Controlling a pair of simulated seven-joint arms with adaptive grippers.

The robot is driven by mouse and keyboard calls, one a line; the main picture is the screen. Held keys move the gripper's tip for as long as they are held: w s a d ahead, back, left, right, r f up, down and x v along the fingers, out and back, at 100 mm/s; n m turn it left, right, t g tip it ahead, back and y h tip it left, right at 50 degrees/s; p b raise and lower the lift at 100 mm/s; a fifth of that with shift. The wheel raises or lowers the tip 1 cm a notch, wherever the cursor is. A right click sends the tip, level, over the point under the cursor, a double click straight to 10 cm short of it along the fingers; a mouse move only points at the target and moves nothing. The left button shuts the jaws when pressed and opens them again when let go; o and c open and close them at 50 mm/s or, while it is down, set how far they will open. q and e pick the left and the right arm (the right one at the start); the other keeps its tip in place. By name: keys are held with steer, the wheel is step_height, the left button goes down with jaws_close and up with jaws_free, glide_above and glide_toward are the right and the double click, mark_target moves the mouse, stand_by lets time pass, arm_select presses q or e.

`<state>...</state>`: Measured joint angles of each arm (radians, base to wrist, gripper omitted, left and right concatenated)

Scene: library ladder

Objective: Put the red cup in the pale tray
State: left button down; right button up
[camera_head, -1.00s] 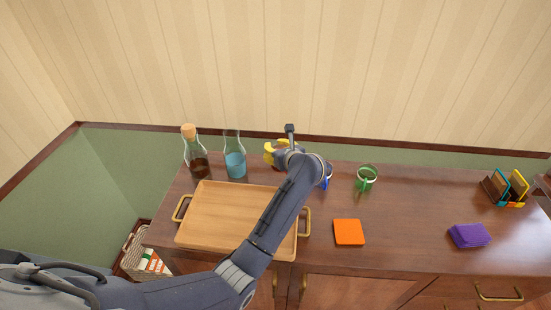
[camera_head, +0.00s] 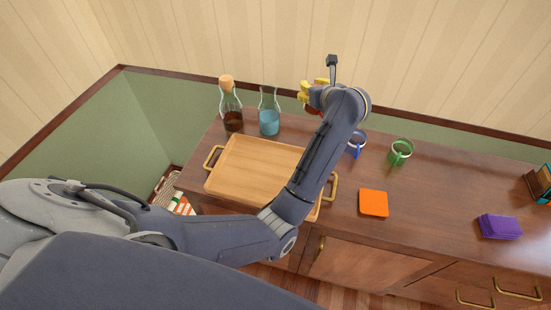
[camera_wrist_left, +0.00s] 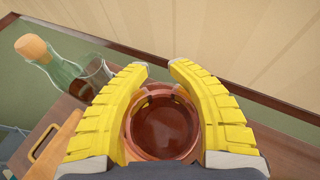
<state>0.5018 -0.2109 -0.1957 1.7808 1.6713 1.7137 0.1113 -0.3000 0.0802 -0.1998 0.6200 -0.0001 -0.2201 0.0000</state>
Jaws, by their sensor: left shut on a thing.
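The pale wooden tray (camera_head: 262,168) with brass handles lies empty on the cabinet top, left of centre in the head view. One corner of it shows at the left of the wrist view (camera_wrist_left: 58,140). My left gripper (camera_head: 306,92) has yellow fingers and is beyond the tray's far right side. In the left wrist view the fingers (camera_wrist_left: 160,80) close around the sides of the red cup (camera_wrist_left: 163,128), whose open rim faces the camera. In the head view only a small red part of the cup (camera_head: 313,109) shows below the fingers. My right gripper is out of view.
A corked bottle (camera_head: 231,110) and a carafe of blue liquid (camera_head: 269,122) stand behind the tray. Blue (camera_head: 357,146) and green (camera_head: 401,154) mugs stand to the right. An orange square (camera_head: 373,203) and purple stack (camera_head: 499,227) lie nearer the front.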

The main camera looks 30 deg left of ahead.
arm_select(q)
steer(key=s+a+f+g, duration=0.1)
steer(key=s+a+f, duration=0.3)
steer(key=s+f, duration=0.45)
steer(key=n+g, duration=0.1)
steer(key=n, duration=0.1)
glide_above(263, 162)
steer(key=shift+y, duration=0.3)
steer(key=shift+w+a+f, duration=0.1)
steer(key=shift+f, duration=3.8)
steer(key=c, duration=0.9)
jaws_free()
steer(key=shift+v, duration=3.8)
